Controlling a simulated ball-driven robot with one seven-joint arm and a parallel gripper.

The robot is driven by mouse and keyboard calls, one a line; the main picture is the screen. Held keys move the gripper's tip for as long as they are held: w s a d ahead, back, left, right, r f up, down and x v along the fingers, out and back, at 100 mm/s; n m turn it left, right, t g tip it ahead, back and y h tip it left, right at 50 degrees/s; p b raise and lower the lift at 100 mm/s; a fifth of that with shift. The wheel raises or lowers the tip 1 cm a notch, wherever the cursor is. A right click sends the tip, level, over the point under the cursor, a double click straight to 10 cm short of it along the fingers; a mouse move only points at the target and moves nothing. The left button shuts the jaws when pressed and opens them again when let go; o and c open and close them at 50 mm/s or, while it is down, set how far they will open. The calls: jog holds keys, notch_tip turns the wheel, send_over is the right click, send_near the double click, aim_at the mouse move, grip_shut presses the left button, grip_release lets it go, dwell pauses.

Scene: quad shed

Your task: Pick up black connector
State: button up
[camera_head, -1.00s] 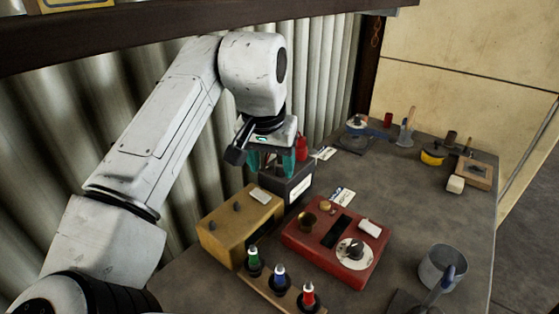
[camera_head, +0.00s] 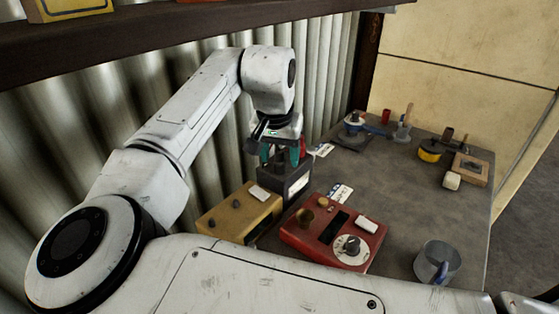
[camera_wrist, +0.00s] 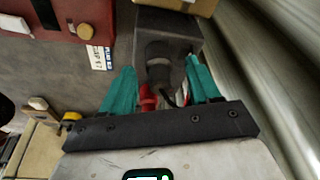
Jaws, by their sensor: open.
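My gripper (camera_head: 282,158) is at the back left of the bench, over a dark grey box (camera_head: 298,186) with a white label. In the wrist view its teal fingers (camera_wrist: 166,85) are apart. Between them, against the dark box (camera_wrist: 192,28), is a black rounded part (camera_wrist: 158,55) that looks like the black connector; where it ends is hard to tell. A red part (camera_wrist: 148,97) is also between the fingers, nearer the gripper's base. In the head view the fingers hide the black part.
A yellow-brown box (camera_head: 238,214) stands left of the dark box and a red device (camera_head: 318,238) in front. A metal mug (camera_head: 438,264) is at front right. Bare bench (camera_head: 395,187) lies right of centre.

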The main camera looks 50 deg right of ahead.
aim_at(280, 151)
jog(key=shift+c, duration=0.2)
grip_shut()
jog(key=shift+r, duration=0.15)
jog(key=shift+r+p, duration=1.45)
jog(key=shift+p, duration=0.35)
jog(key=shift+r, duration=0.2)
